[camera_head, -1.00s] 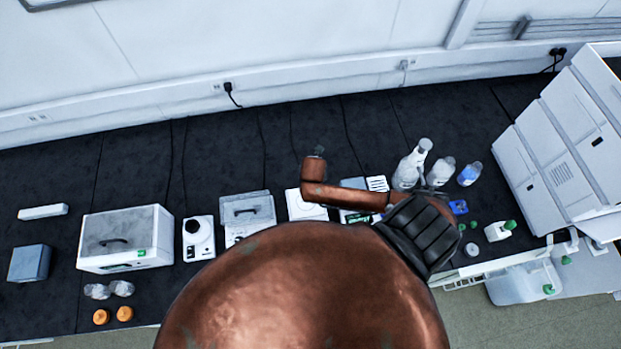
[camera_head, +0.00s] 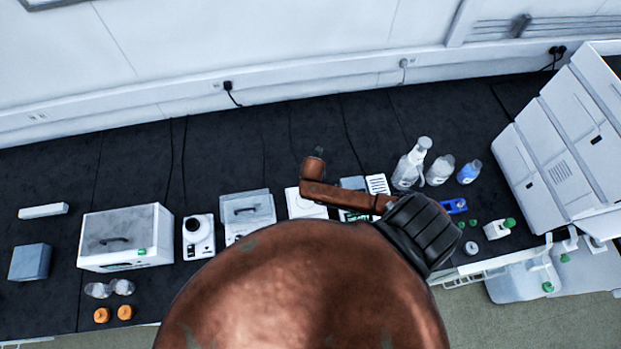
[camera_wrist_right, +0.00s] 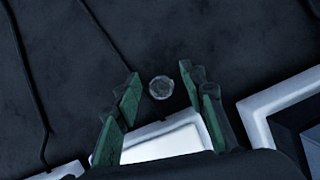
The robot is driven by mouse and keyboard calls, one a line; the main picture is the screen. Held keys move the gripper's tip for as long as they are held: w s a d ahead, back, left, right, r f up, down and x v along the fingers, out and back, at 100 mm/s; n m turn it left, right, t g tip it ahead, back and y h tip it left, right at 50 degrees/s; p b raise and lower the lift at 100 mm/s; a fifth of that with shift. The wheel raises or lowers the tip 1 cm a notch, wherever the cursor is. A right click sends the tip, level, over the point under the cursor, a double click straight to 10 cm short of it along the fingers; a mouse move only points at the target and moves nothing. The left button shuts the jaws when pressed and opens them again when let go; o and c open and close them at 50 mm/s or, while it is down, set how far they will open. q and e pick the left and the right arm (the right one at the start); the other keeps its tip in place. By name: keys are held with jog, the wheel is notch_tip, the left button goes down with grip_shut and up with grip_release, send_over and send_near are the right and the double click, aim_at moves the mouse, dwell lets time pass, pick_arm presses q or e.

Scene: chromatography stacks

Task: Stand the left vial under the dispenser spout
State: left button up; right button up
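In the right wrist view a small round clear glass thing (camera_wrist_right: 161,87), seen from above, sits over the dark bench; it looks like a vial top, but I cannot tell whether it is the left vial. My right gripper (camera_wrist_right: 160,76) has its green fingers apart on either side of it, with a gap to each. In the head view my copper arm hides that spot and the fingers. My left gripper is not in view. I cannot pick out the dispenser spout.
A white device (camera_head: 305,203) stands partly behind my arm. Left of it are a grey-lidded box (camera_head: 246,212), a white unit with a black top (camera_head: 198,237) and a larger white box (camera_head: 126,238). Bottles (camera_head: 411,165) stand right. The back of the bench is mostly clear.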

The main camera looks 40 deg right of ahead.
jog(key=c, duration=0.9)
jog(key=shift+r, duration=0.15)
